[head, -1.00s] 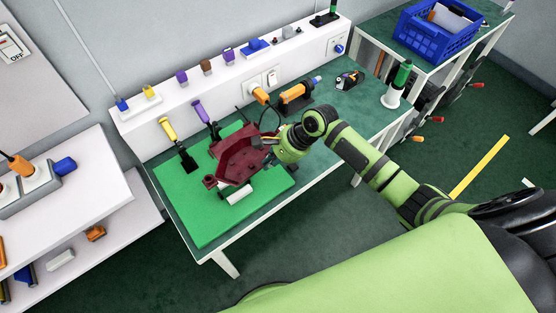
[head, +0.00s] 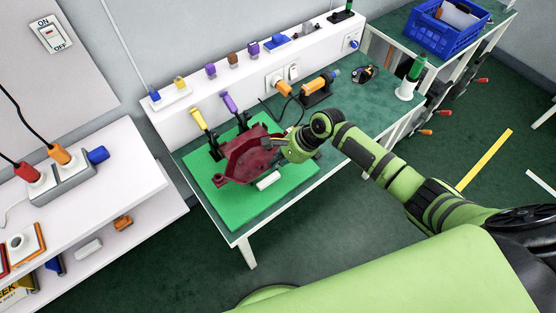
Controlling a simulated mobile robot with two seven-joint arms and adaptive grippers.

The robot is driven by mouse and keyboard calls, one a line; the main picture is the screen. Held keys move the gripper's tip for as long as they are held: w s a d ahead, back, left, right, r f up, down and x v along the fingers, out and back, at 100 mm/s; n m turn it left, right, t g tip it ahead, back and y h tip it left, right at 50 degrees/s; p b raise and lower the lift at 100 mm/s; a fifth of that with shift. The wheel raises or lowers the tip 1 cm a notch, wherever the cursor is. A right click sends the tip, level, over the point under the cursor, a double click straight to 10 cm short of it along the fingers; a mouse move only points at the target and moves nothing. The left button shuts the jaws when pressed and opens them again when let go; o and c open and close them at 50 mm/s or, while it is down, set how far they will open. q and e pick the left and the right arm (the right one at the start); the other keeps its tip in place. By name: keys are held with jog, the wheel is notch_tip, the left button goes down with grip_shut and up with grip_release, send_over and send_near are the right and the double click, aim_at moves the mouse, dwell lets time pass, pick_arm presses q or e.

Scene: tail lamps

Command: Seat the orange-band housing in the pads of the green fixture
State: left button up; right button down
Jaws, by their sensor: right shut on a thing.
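A dark red housing (head: 248,157) is held over the green board (head: 228,211) on the bench. No orange band can be made out clearly on it. My right gripper (head: 284,146) is shut on the housing's right side. The housing hides the middle of the board, and I cannot tell whether it touches anything below. The fixture's pads cannot be made out. A white cylindrical piece (head: 268,180) shows just below the housing's lower right edge. My left gripper is not in view.
A yellow-handled tool (head: 198,118) and a purple-handled tool (head: 230,103) stand behind the housing. An orange tool (head: 315,88) lies at the back right of the bench. A white ledge (head: 180,115) borders the back. The board's front left part is clear.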

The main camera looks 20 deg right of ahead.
pick_arm(q)
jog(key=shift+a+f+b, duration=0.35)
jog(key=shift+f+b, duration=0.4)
jog(key=shift+b, duration=0.1)
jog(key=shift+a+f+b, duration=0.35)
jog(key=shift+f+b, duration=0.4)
jog(key=shift+b, duration=0.1)
pick_arm(e)
jog(key=shift+a+f, duration=0.1)
jog(key=shift+f, duration=2.65)
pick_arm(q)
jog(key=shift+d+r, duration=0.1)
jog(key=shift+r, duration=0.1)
pick_arm(e)
jog(key=shift+r, duration=0.1)
pick_arm(q)
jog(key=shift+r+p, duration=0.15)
jog(key=shift+p, duration=0.2)
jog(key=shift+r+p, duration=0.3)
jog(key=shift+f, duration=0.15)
pick_arm(e)
jog(key=shift+f, duration=0.25)
pick_arm(q)
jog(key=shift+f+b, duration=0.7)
jog(key=shift+b, duration=0.15)
pick_arm(e)
jog(key=shift+f, duration=1.35)
